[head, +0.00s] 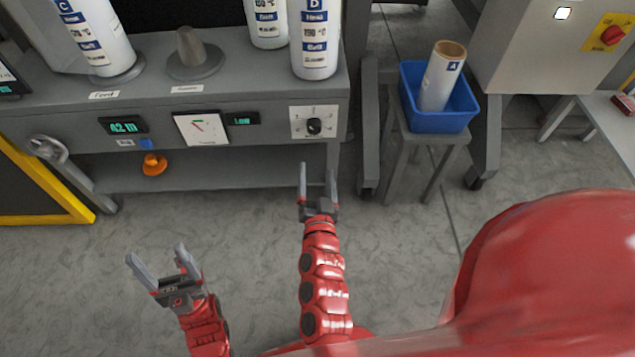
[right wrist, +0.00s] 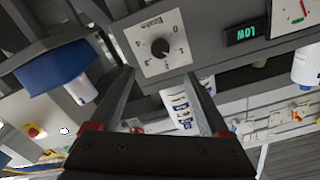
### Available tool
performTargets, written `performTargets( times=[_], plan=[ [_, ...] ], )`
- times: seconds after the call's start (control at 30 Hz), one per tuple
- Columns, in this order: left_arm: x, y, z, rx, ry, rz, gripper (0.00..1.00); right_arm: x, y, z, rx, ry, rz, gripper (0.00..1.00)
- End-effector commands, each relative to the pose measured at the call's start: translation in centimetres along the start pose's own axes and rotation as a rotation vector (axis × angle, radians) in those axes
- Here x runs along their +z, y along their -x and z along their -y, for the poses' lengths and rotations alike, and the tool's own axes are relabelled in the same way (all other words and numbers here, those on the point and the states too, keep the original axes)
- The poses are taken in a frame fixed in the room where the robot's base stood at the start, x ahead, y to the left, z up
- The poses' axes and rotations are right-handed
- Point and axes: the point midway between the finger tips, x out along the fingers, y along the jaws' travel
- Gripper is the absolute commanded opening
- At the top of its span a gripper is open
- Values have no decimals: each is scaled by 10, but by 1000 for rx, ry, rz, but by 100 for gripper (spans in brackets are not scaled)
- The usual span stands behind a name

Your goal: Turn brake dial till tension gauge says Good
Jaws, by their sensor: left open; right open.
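The brake dial is a black knob (head: 314,126) on a white scale plate at the right of the grey machine front; it also shows in the right wrist view (right wrist: 160,48). The tension gauge (head: 200,127) is a white square meter left of it, its needle leaning up-left. The small display beside it (head: 242,119) reads "Low", and reads so upside down in the right wrist view (right wrist: 243,34). My right gripper (head: 317,185) is open and empty, below and apart from the dial. My left gripper (head: 165,265) is open and empty over the floor at lower left.
A green-digit display (head: 123,125) reads about 42 m. An orange knob-like thing (head: 154,164) hangs below the machine front. Labelled rolls (head: 315,40) stand on top. A blue bin (head: 440,115) with a roll sits on a stool at right. Air before the dial is clear.

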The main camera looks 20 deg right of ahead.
Motion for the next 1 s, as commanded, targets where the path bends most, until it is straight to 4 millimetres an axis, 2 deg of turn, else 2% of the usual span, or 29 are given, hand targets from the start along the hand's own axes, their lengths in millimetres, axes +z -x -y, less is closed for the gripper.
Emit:
performTargets(
  times=[0.03, 0.1, 0.3, 0.87, 1.0],
  plan=[
    [-1, -8, 0, -1, 0, 1, 74, -1, 12, 1, -2, 3, 9, 80],
    [-2, -11, 0, -1, 0, 2, 74, -1, 23, 1, -1, 2, 4, 80],
    [-2, -15, 1, -1, 0, 2, 74, 0, 40, 0, 0, 1, 3, 80],
    [-2, -15, 1, 0, 0, 2, 74, 1, 42, 0, 0, 0, 0, 80],
    [-2, -15, 1, 0, 0, 2, 74, -12, 39, 5, -19, 14, -68, 80]
  ],
)
